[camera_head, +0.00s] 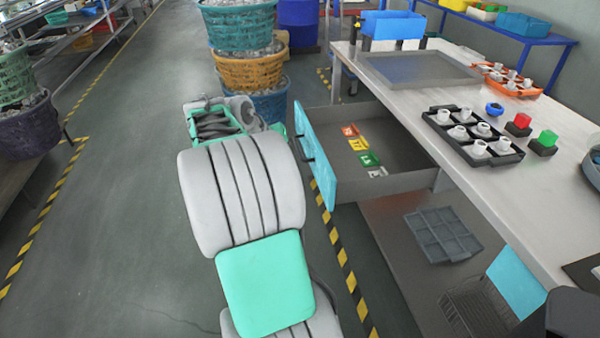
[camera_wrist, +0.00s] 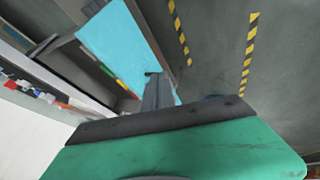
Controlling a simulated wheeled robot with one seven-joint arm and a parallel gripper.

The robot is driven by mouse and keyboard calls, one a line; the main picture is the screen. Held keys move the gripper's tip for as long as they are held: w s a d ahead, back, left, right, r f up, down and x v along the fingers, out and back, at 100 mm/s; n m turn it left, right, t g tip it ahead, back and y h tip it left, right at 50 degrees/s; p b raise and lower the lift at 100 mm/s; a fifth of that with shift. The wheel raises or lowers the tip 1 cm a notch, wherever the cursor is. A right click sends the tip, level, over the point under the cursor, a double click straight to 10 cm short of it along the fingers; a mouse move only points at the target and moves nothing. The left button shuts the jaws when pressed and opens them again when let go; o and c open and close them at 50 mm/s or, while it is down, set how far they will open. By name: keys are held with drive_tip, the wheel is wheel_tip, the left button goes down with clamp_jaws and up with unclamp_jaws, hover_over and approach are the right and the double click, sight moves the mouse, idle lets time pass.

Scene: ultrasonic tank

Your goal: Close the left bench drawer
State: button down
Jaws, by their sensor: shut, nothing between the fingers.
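The left bench drawer stands pulled out from under the bench. Its light-blue front (camera_head: 318,160) has a dark bar handle (camera_head: 305,148) on its outer face. The drawer's grey inside holds several coloured cards. In the wrist view the blue front (camera_wrist: 118,40) fills the upper middle. My gripper (camera_wrist: 154,78) shows there as narrow grey fingers, shut and empty, pointing at the blue front. They overlap it in the picture; whether they touch it I cannot tell. In the head view my arm hides the fingers.
The bench top (camera_head: 400,92) carries a grey tray, a black rack (camera_head: 472,135) of white parts and red and green buttons. Another light-blue panel (camera_head: 516,282) is at lower right. Stacked baskets (camera_head: 248,72) stand beyond my arm. Floor left of my arm is clear.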

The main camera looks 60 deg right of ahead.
approach(316, 170)
wheel_tip(316, 170, down, 3)
drive_tip(key=w, duration=0.2)
drive_tip(key=s+d, duration=0.1)
drive_tip(key=s+d+f+b, duration=0.1)
drive_tip(key=d, duration=0.1)
drive_tip(key=shift+s, duration=0.15)
drive_tip(key=shift+d, duration=0.1)
